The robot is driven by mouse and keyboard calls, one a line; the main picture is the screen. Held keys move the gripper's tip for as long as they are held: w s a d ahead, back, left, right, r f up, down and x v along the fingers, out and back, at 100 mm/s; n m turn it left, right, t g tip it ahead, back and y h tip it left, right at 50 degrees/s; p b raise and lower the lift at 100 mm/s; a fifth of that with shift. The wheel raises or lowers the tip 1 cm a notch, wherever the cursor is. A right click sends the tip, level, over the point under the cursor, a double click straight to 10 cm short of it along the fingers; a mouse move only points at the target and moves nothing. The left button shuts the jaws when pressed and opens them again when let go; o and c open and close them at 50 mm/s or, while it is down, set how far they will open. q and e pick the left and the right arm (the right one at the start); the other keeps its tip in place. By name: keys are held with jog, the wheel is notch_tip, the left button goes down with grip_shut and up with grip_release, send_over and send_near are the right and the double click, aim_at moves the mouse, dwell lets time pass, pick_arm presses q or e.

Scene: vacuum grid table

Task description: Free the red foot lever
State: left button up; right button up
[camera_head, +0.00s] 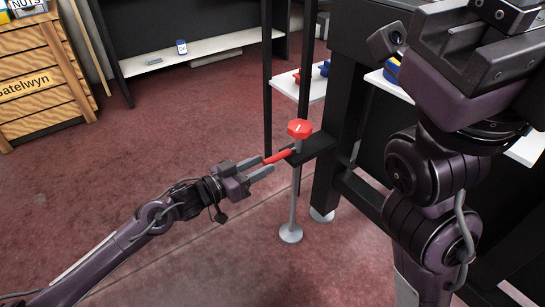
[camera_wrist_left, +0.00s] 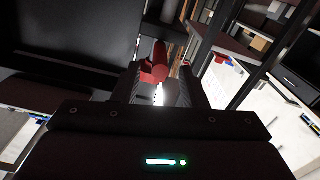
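The red foot lever (camera_head: 278,157) sticks out to the left from a dark bracket on a slim grey post, below a red knob (camera_head: 300,128). My left gripper (camera_head: 267,164) is at the lever's free end, its two grey fingers apart on either side of it. In the left wrist view, red parts (camera_wrist_left: 154,70) show between the open fingers (camera_wrist_left: 160,80), with a gap visible; whether a finger touches the lever is unclear. My right arm fills the right of the head view; its hand (camera_head: 470,60) is close up and its fingers cannot be made out.
The post stands on a round grey foot (camera_head: 291,234) beside a dark table leg (camera_head: 340,130). A white shelf (camera_head: 310,88) carries small red and blue items. A wooden crate stack (camera_head: 40,85) stands at the far left. The reddish floor around my left arm is clear.

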aim_at(273, 159)
pick_arm(q)
jog(key=shift+b+x, duration=0.9)
jog(key=shift+x, duration=1.5)
jog(key=shift+c, duration=0.3)
grip_shut()
